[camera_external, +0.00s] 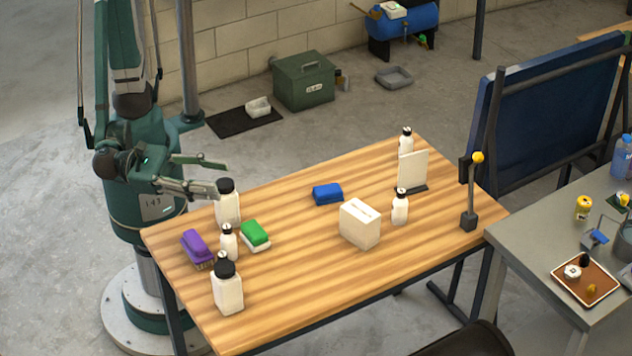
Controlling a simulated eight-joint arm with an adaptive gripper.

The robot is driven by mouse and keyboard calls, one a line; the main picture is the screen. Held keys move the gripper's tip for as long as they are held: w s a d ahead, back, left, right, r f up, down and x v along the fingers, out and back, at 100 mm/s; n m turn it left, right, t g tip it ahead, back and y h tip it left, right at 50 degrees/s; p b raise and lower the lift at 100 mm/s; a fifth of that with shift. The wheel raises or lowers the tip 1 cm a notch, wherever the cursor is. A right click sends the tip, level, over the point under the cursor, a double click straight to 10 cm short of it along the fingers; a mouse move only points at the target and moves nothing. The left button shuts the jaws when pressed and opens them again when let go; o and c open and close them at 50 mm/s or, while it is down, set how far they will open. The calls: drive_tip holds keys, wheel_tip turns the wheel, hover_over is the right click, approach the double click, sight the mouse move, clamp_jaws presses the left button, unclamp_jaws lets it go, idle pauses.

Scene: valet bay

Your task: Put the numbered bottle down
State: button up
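Several white bottles with black caps stand upright on the wooden table (300,277). No number is readable on any, so I cannot tell which is the numbered one. A large bottle (228,207) stands near the table's left back edge, beside my gripper. A small bottle (229,244) and another large bottle (228,290) stand in front of it. A small bottle (400,210) and a bottle (405,147), partly hidden by a white panel, are at the right.
A purple brush (197,247), a green sponge (255,235), a blue block (328,194), a white box (360,223), an upright white panel (413,170) and a yellow-knobbed post (470,195) occupy the table. The front middle is clear. A grey table (540,240) stands right.

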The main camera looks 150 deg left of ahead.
drive_tip(key=w+d+r+m+t+h, duration=0.1)
drive_tip(key=d+r+m+t+h, duration=0.25)
drive_tip(key=r+m+h, duration=0.5)
drive_tip(key=w+d+r+m+t+h, duration=0.1)
drive_tip(key=d+r+m+t+h, duration=0.35)
drive_tip(key=m, duration=0.75)
drive_tip(key=s+d+f+m+g+h, duration=0.2)
drive_tip(key=s+f+m+g+h, duration=0.35)
drive_tip(key=m, duration=0.75)
drive_tip(key=s+a+f+m+g+y, duration=0.3)
drive_tip(key=s+a+f, duration=0.3)
drive_tip(key=s, duration=0.5)
drive_tip(key=s+a+f+m+g+y, duration=0.3)
drive_tip(key=s+a+f+g, duration=0.3)
drive_tip(key=s+f, duration=0.4)
drive_tip(key=shift+s+m, duration=0.75)
drive_tip(key=shift+s, duration=0.1)
